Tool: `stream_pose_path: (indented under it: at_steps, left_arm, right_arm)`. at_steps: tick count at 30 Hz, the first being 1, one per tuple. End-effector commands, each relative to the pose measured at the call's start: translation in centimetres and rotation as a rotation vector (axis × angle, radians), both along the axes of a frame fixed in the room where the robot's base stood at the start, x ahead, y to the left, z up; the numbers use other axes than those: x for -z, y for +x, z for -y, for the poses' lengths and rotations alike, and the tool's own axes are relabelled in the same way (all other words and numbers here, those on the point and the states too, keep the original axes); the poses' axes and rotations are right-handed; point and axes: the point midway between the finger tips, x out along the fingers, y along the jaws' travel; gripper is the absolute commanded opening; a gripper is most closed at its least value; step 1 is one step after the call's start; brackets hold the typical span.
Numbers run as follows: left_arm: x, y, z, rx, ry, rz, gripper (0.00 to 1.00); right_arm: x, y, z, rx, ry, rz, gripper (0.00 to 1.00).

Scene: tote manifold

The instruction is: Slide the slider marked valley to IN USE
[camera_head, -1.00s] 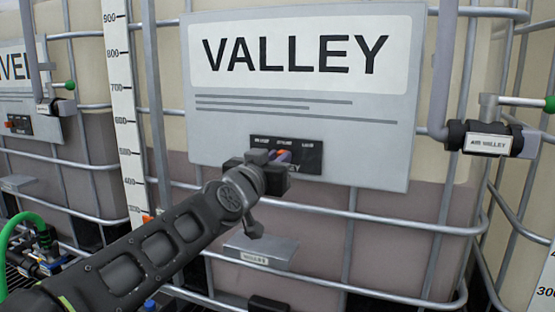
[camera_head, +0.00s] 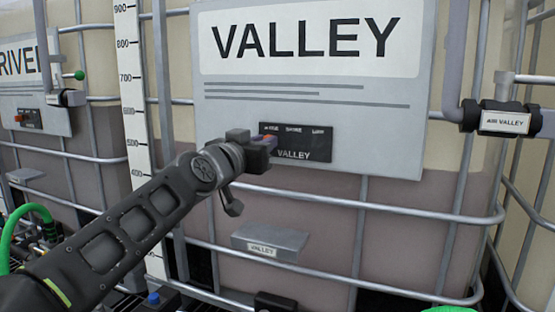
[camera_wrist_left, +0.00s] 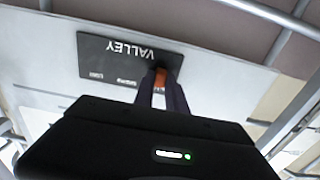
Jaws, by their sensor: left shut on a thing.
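The dark slider panel (camera_head: 312,146) marked VALLEY sits low on the grey VALLEY sign plate (camera_head: 395,150). Its three position labels are small and hard to read in the head view. The orange slider tab (camera_wrist_left: 160,78) is at the panel's right end in the upside-down wrist view, which is the left end in the head view. My left gripper (camera_head: 268,146) is at that left end. Its two fingers (camera_wrist_left: 160,88) are shut on the tab in the wrist view and partly hide it. My right gripper is not in view.
A white tank with metal cage bars (camera_head: 360,205) stands behind the plate. A grey VALLEY box (camera_head: 271,240) is below the panel. A labelled valve (camera_head: 503,120) is at the right. A neighbouring sign (camera_head: 50,115) with its own panel is at the left.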

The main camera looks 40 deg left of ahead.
Motion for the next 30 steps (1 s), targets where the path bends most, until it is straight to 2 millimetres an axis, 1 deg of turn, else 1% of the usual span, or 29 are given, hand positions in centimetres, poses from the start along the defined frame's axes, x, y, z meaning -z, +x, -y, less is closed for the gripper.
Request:
stream_pose_path:
  at_steps: [1,8,9,16,25,28,30]
  left_arm:
    - [0.0,-0.2,-0.4,-0.006,0.002,0.002,0.00]
    - [-0.2,-0.2,-0.6,-0.009,0.001,0.001,0.00]
    - [-0.2,-0.2,-0.6,-0.010,0.001,0.001,0.19]
    - [-0.1,-0.2,-0.5,-0.008,0.000,0.001,0.38]
    - [0.0,-0.3,-0.4,-0.006,0.000,0.000,0.38]
    - [0.0,-0.9,-0.2,-0.006,-0.001,0.000,0.38]
    - [0.1,-1.7,0.0,-0.007,-0.001,0.001,0.38]
  right_arm:
    - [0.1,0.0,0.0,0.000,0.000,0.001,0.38]
    - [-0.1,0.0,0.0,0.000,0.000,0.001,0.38]
    - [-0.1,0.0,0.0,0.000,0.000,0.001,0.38]
    - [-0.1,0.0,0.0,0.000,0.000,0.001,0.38]
    - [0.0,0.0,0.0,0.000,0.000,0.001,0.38]
    - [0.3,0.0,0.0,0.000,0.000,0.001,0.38]
    - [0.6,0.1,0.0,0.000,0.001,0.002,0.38]
